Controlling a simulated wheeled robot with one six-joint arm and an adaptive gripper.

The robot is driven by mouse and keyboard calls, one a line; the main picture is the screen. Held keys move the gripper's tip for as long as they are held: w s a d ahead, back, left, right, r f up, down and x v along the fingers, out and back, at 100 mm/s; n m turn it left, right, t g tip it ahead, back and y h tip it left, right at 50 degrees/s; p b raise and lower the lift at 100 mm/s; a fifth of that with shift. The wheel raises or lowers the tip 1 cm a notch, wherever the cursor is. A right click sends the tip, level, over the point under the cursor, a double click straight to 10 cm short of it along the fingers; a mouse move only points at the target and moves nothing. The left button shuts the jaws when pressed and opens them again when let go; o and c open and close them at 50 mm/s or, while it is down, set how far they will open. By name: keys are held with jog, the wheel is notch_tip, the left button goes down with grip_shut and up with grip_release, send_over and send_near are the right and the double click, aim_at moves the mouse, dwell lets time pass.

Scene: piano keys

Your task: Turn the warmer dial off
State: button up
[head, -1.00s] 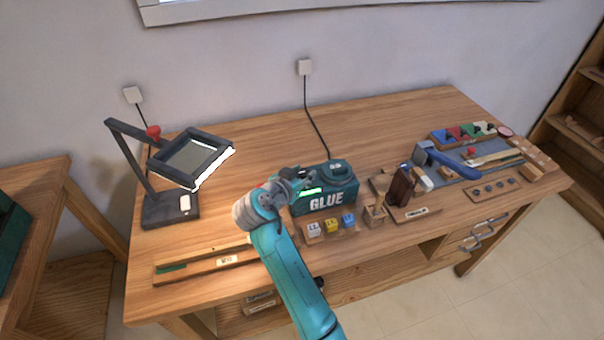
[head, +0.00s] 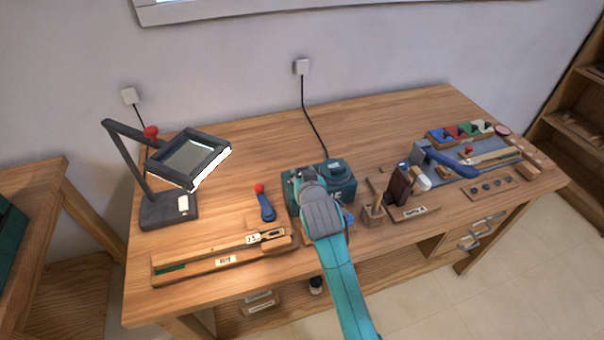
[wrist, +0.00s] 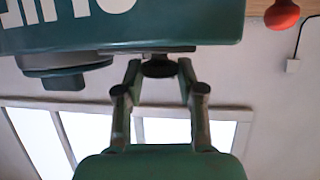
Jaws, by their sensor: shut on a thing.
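The teal glue warmer (head: 341,176) stands on the bench, its round lid on top. My arm covers its front and label in the head view. In the wrist view, which looks upside down, the warmer (wrist: 215,25) fills the top, with part of its white lettering showing. The dark round dial (wrist: 158,70) sits on its edge, between the two fingers of my gripper (wrist: 158,62). My gripper is shut on the dial. The fingertips are partly hidden against the warmer, and the dial's mark cannot be read. In the head view my fingers are hidden behind my wrist.
A blue tool with a red ball (head: 265,203) stands left of the warmer. A long wooden tray (head: 200,262) lies in front of it. A magnifier lamp (head: 165,205) stands further left. A wooden holder (head: 375,212) is close on the right.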

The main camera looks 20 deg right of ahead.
jog(key=n+y, duration=0.3)
jog(key=y, duration=0.1)
jog(key=d+n+y, duration=0.1)
jog(key=n+y, duration=0.1)
jog(key=shift+w+n+g, duration=0.1)
jog(key=shift+n+g, duration=0.2)
jog(key=n+g+y, duration=0.1)
jog(key=n+y, duration=0.1)
jog(key=n+g+y, duration=0.2)
jog(key=y, duration=0.1)
jog(key=shift+w+d+n, duration=0.1)
jog(key=shift+d+n, duration=0.05)
jog(key=shift+n, duration=0.25)
jog(key=shift+f, duration=0.1)
jog(key=o, duration=1.1)
notch_tip(320, 180, up, 10)
